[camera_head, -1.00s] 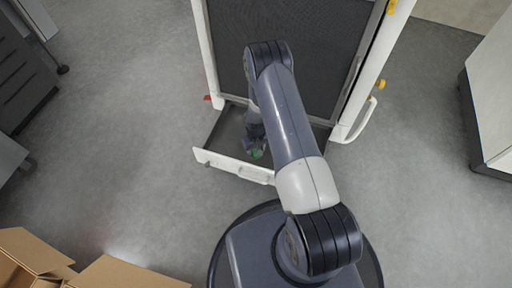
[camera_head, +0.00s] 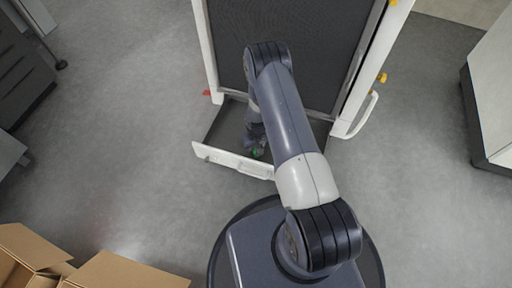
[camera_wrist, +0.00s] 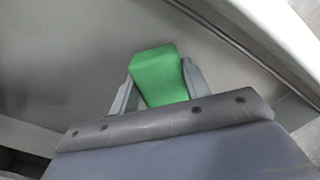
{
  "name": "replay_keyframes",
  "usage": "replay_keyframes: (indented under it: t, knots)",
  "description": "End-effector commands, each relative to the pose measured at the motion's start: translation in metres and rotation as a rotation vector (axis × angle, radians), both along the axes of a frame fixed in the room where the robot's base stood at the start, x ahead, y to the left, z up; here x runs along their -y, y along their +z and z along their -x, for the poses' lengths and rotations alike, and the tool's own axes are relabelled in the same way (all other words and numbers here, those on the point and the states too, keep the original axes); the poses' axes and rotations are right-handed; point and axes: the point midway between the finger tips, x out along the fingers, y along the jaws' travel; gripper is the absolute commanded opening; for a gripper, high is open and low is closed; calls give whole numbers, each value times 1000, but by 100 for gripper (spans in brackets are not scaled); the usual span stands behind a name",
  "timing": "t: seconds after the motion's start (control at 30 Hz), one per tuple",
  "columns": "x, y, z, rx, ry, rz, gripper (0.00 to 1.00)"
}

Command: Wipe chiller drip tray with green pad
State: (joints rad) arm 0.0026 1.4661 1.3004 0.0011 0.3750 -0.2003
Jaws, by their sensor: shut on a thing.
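The green pad (camera_wrist: 158,74) is held between the two fingers of my gripper (camera_wrist: 158,82) in the wrist view. My gripper is shut on it. The pad is over the grey floor of the drip tray (camera_wrist: 70,60); I cannot tell whether it touches. In the head view the tray, with its white front (camera_head: 228,160), is pulled out below the chiller (camera_head: 290,50). My gripper (camera_head: 256,151) is inside the tray near its front wall, and only a little of the green pad shows there. My arm hides the tray's right part.
The chiller's white side frame has a handle (camera_head: 362,118) at the right. Open cardboard boxes (camera_head: 125,272) stand at the lower left. Dark drawers (camera_head: 22,75) are at the left and a white cabinet (camera_head: 492,90) at the right. The floor between is clear.

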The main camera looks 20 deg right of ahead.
Motion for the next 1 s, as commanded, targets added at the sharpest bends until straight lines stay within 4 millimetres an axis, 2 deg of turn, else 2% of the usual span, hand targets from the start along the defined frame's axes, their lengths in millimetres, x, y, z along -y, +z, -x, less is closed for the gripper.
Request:
replay_keyframes:
  t: [1.0]
  knots:
    - [0,-20,0,0,0,0,27]
